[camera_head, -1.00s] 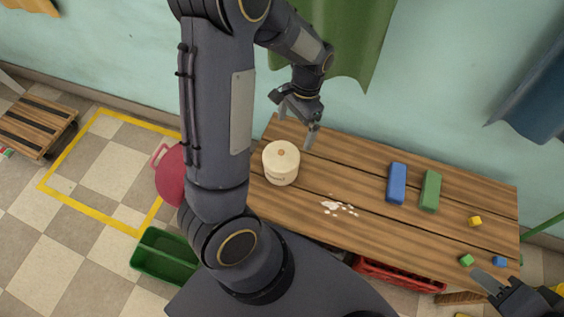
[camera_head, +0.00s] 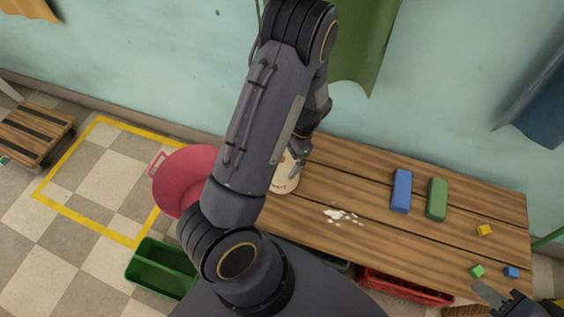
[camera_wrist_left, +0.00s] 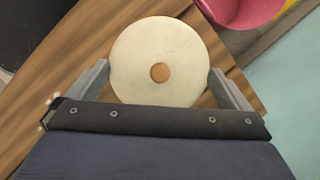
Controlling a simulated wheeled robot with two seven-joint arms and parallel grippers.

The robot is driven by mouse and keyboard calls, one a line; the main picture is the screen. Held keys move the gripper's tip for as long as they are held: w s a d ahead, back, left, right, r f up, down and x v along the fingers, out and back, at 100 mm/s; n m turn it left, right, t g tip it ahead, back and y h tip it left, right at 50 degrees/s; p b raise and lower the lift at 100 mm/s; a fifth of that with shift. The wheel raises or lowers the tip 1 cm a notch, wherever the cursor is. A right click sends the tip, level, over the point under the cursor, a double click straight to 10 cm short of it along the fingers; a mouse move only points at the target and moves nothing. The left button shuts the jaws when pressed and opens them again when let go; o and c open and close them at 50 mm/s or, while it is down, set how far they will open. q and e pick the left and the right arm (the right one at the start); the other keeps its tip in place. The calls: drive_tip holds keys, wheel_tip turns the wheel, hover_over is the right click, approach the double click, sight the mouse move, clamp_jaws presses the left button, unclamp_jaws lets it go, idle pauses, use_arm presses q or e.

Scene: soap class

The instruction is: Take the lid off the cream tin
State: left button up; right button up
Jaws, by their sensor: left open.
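The cream tin (camera_head: 284,182) stands upright on the wooden table, partly hidden behind my left arm in the head view. Its round cream lid (camera_wrist_left: 135,62), with a small brown knob (camera_wrist_left: 160,73) in the middle, is on the tin and fills the centre of the left wrist view. My left gripper (camera_wrist_left: 168,84) is open over the lid, one finger on each side of it. I cannot tell whether the fingers touch the rim. My right gripper (camera_head: 484,291) is at the lower right corner of the head view, only partly in frame, near the table's front edge.
The wooden table (camera_head: 340,160) holds white spilled flakes (camera_head: 342,216), a blue block (camera_head: 401,191), a green block (camera_head: 437,199) and several small cubes at the right. A red basin (camera_head: 180,178) is left of the table. A green crate (camera_head: 160,268) and a red crate (camera_head: 405,288) are low in front.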

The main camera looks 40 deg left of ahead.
use_arm(q)
drive_tip(key=shift+s, duration=0.1)
drive_tip(key=c, duration=1)
drive_tip(key=shift+f, duration=0.1)
